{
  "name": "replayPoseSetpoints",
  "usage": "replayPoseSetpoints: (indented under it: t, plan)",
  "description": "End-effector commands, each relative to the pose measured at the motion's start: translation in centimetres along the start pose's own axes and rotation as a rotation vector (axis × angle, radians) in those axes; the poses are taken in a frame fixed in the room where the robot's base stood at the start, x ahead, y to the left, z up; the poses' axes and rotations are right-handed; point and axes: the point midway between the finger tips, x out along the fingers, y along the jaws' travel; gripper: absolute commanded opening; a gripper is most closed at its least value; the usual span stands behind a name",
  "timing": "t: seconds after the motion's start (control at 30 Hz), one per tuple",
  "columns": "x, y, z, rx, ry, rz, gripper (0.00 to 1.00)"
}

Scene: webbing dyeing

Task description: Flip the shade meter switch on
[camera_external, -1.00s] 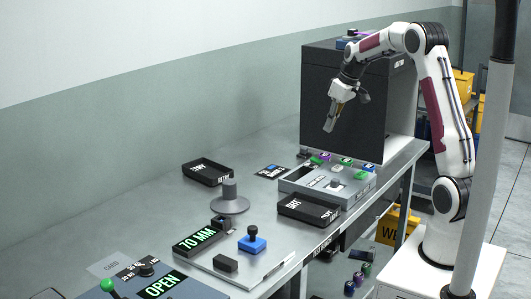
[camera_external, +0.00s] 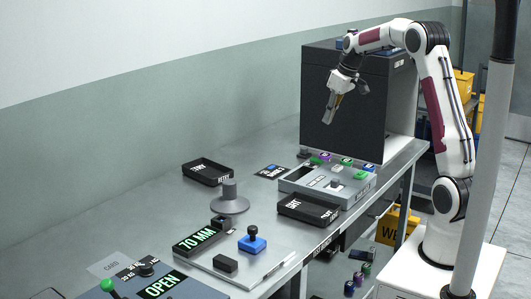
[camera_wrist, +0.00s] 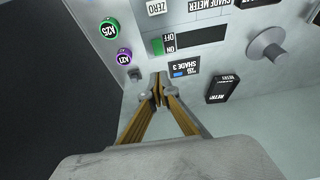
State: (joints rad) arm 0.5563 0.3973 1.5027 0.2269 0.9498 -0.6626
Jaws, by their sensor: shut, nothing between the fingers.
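The shade meter is a grey box on the table in the external view (camera_external: 306,184), and its panel is at the top of the wrist view (camera_wrist: 190,22), with upside-down lettering. An OFF/ON label (camera_wrist: 169,42) with a green patch beside it lies next to a dark display. The switch lever's position is too small to tell. My gripper (camera_external: 328,121) is shut and empty, in the air in front of the dark cabinet and above the table. In the wrist view its fingertips (camera_wrist: 158,90) appear below the OFF/ON label, apart from the panel.
A purple jar (camera_wrist: 123,57) and a green jar (camera_wrist: 109,28) stand beside the meter. A SHADE 3 card (camera_wrist: 185,67), a black RETRY tray (camera_external: 206,173) and a round stand (camera_external: 229,203) are nearby. The dark cabinet (camera_external: 345,105) stands behind. A black tray (camera_external: 308,209) is in front.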

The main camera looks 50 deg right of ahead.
Motion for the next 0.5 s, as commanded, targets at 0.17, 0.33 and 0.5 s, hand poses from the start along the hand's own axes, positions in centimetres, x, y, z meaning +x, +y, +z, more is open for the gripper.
replayPoseSetpoints:
  t: [0.17, 0.33, 0.5]
  plan:
    - [0.02, -0.02, -0.09, 0.001, -0.001, 0.000, 0.00]
    - [0.04, -0.01, -0.09, 0.001, -0.001, 0.000, 0.00]
    - [0.50, -0.01, -0.09, 0.001, -0.001, -0.001, 0.00]
